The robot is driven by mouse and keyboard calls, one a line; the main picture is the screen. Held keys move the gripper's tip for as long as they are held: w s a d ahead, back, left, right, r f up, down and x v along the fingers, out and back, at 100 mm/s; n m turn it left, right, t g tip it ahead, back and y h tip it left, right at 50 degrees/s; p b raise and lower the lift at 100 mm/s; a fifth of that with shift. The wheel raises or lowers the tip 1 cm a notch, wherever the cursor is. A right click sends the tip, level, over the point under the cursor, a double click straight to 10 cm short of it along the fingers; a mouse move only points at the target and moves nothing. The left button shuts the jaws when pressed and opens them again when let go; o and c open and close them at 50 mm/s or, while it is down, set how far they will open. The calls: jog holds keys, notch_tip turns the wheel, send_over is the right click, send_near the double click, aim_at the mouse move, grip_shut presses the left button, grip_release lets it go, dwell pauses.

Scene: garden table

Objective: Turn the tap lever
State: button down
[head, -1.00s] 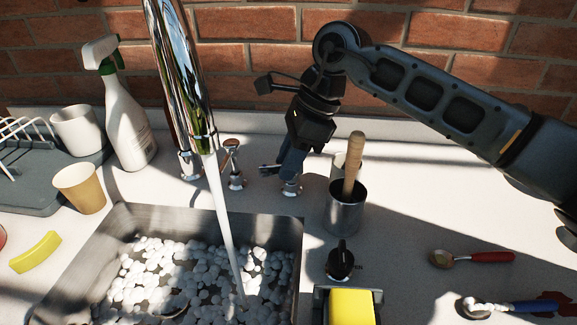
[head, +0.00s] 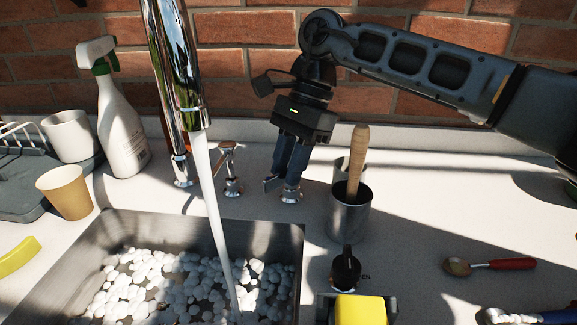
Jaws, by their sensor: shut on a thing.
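A tall chrome tap (head: 176,70) stands over the sink, and a stream of water (head: 213,210) runs from its spout. A chrome lever fitting (head: 231,172) stands on the counter behind the sink. A second chrome fitting (head: 291,195) stands to its right. My gripper (head: 279,185) points down onto this right fitting, its blue-grey fingers shut on its lever. The fingers hide most of that lever, so its angle is hard to tell.
A metal pot (head: 349,215) with a wooden-handled tool stands close right of my gripper. The sink (head: 275,235) holds white foam. A black knob (head: 345,268) and yellow block (head: 360,310) lie in front. A spray bottle (head: 121,120) stands left.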

jog(key=shift+r, duration=0.1)
jog(key=c, duration=1.2)
grip_release()
jog(key=shift+v, duration=3.85)
